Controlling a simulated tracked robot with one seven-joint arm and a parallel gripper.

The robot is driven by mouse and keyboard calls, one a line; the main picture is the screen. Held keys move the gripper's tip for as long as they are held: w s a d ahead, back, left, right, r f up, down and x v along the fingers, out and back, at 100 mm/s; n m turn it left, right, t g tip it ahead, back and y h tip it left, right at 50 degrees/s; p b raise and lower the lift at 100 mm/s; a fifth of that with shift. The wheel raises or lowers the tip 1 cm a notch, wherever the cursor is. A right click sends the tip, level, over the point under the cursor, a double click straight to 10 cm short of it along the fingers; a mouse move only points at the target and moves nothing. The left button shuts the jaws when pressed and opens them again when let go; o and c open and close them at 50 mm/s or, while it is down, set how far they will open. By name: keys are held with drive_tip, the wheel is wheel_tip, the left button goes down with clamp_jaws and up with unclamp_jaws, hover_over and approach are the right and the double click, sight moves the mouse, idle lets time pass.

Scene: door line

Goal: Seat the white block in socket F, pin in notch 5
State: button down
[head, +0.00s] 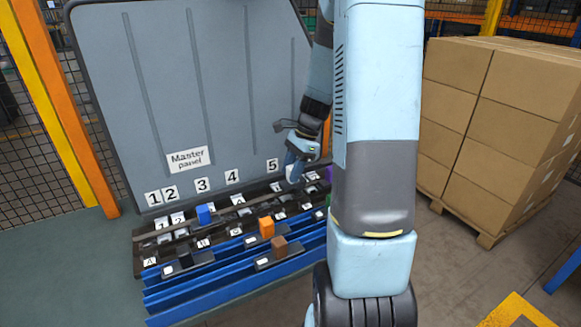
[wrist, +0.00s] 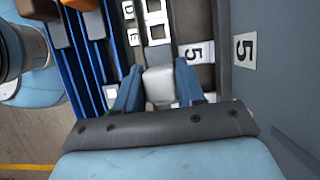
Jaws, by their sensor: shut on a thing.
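The white block (wrist: 158,84) is between the two blue fingers of my gripper (wrist: 158,88) in the wrist view, with the fingers shut on it. Its pin and its underside are hidden. A small tag with a 5 (wrist: 195,53) lies just ahead and to the right of the block on the dark panel strip. A white tag (wrist: 111,96) left of the left finger is partly covered, and I cannot read it. I cannot make out socket F or whether the block touches the panel. In the head view my gripper (head: 294,170) hangs over the panel's right part, below the large 5 (head: 272,165).
The blue block (head: 204,214), orange block (head: 266,227) and brown block (head: 279,244) stand on the panel and its blue front rails (head: 215,288). The tall grey back board (head: 190,85) rises behind. Cardboard boxes (head: 500,110) stand at right. My arm hides the panel's right end.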

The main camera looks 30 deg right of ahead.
drive_tip(key=shift+s+d+f, duration=0.1)
drive_tip(key=shift+d+f, duration=0.25)
drive_tip(key=shift+f, duration=1.8)
drive_tip(key=c, duration=0.6)
unclamp_jaws()
drive_tip(key=v, duration=1.3)
drive_tip(key=shift+d+r, duration=0.15)
drive_tip(key=shift+r, duration=0.1)
